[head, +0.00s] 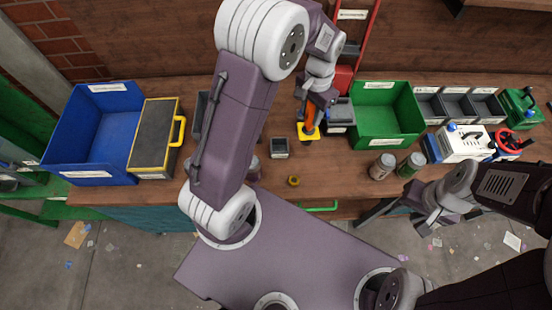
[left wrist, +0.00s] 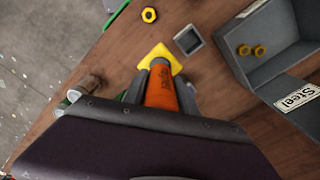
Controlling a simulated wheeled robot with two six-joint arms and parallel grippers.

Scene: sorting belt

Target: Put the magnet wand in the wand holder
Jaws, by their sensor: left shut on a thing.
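The magnet wand (head: 309,115) has an orange handle, which also shows in the left wrist view (left wrist: 161,92). My left gripper (head: 313,106) is shut around this handle, with a finger on each side. A yellow square piece (head: 308,132) is at the wand's lower end; I cannot tell whether it touches the table. A small grey open-topped box with a pale label, apparently the wand holder (head: 279,148), stands left of the wand in the head view and looks empty in the left wrist view (left wrist: 187,40). My right gripper (head: 424,222) is low at the right, its fingers unclear.
A blue bin (head: 72,130), a yellow-edged dark case (head: 153,135) and a green bin (head: 385,92) stand on the bench. A yellow nut (head: 294,181) lies near the front edge. Two jars (head: 382,166) stand right. A grey "Steel" bin (left wrist: 262,70) holds yellow nuts.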

